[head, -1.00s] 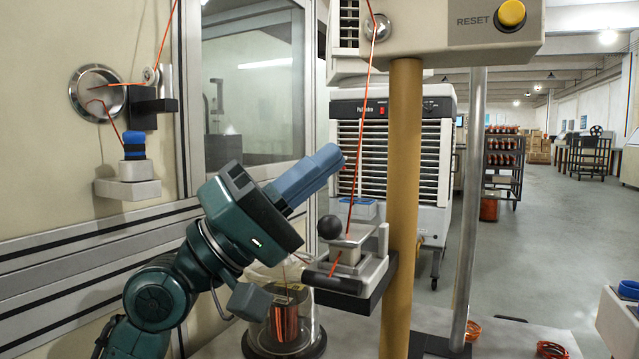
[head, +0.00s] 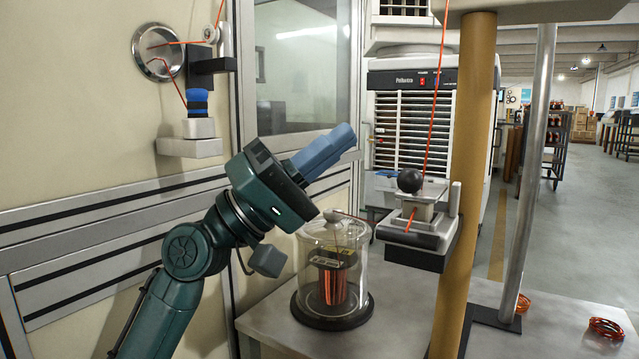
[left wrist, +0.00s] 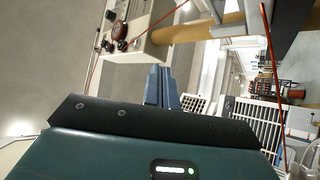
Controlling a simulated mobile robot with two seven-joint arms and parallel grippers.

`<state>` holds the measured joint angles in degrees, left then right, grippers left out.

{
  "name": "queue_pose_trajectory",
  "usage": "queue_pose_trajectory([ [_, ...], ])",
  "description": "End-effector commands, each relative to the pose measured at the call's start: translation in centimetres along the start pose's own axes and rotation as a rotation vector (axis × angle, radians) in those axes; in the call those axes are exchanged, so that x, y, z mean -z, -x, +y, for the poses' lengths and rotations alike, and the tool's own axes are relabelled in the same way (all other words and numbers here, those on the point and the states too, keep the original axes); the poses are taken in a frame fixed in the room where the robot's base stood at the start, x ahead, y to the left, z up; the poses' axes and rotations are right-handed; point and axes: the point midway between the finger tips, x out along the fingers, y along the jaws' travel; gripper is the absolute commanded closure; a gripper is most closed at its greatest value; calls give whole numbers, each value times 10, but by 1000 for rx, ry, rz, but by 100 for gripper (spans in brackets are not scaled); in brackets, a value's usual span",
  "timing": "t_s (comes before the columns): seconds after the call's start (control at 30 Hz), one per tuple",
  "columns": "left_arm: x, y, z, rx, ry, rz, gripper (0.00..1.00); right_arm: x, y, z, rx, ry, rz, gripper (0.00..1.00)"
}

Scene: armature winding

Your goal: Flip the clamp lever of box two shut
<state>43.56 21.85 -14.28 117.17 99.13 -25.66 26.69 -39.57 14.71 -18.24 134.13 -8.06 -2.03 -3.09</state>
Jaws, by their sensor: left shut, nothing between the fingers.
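My left gripper (head: 349,142) is shut and empty, its blue fingers pointing up and right. They also show in the left wrist view (left wrist: 160,87). To their right, apart in the picture, a pale clamp box (head: 428,234) sits on a dark bracket by the tan post. A black ball knob (head: 410,181) stands above it, and an orange wire runs down to it. Another pale box (head: 197,148) with a blue-banded top is on the wall at left. I cannot tell from markings which is box two. My right gripper is not in view.
A glass jar (head: 335,262) with a copper-wound part stands on the grey table (head: 390,325) below the gripper. The tan post (head: 466,180) and a metal pole (head: 530,170) rise at right. Orange wire rings (head: 606,328) lie on the table at right.

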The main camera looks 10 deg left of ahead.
Motion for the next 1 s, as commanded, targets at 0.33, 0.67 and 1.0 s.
queue_pose_trajectory([
  [0.33,4,18,-13,-1,0,0,100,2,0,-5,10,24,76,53],
  [0.67,6,16,-20,28,-10,12,100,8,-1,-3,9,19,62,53],
  [1.0,-11,66,-125,547,-256,102,100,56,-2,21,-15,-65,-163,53],
])
